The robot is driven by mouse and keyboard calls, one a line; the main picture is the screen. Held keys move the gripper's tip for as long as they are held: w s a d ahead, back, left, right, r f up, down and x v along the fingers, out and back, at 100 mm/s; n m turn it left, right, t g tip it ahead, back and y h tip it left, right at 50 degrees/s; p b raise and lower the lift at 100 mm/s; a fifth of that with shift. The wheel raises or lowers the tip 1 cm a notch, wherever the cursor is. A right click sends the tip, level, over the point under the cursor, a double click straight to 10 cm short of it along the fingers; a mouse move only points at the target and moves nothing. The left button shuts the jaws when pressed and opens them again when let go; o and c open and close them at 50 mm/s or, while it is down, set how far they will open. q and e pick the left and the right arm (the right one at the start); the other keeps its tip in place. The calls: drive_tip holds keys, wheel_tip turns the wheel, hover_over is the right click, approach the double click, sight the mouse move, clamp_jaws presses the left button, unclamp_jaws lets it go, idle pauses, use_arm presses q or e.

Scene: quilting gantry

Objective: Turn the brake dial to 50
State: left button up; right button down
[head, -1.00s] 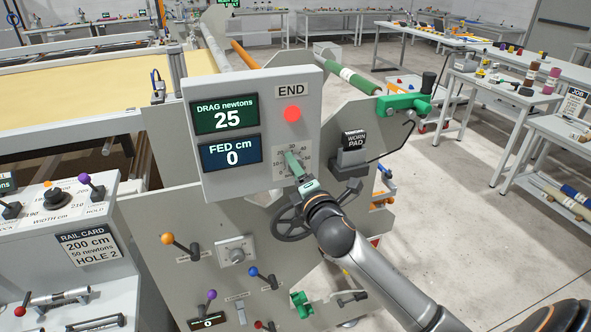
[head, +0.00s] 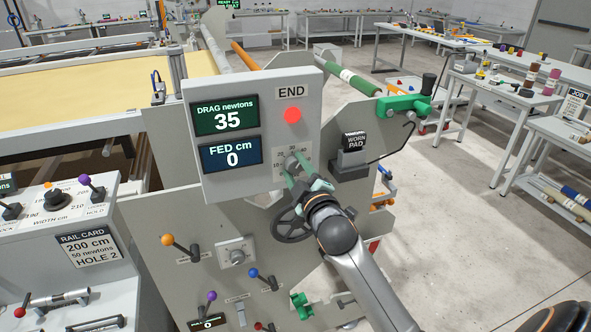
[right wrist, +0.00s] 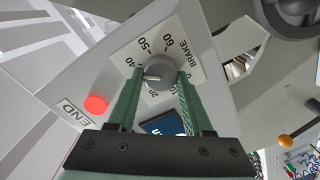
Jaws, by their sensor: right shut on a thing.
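The brake dial (right wrist: 160,72) is a small grey knob on a white scale plate marked BRAKE, on the front of the grey panel (head: 310,145). My right gripper (right wrist: 160,82) is shut on the dial, with one green finger on each side of it. In the head view the right gripper (head: 298,168) hides most of the dial and part of its scale. The green screen (head: 227,117) reads DRAG newtons 35. The blue screen (head: 231,152) reads FED cm 0. My left gripper is not in view.
A red END light (head: 292,115) sits above the dial. A black handwheel (head: 292,225) lies just below my right gripper. A block marked WORN PAD (head: 354,150) stands to the right. Several coloured levers stick out lower down, including an orange-knobbed one (head: 167,239).

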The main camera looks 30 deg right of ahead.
drive_tip(key=m, duration=0.5)
drive_tip(key=shift+d+m, duration=0.1)
drive_tip(key=shift+m, duration=0.2)
drive_tip(key=m, duration=0.4)
drive_tip(key=shift+m, duration=0.7)
drive_tip(key=shift+c, duration=1.5)
unclamp_jaws()
drive_tip(key=shift+r, duration=0.1)
drive_tip(key=shift+s, duration=0.1)
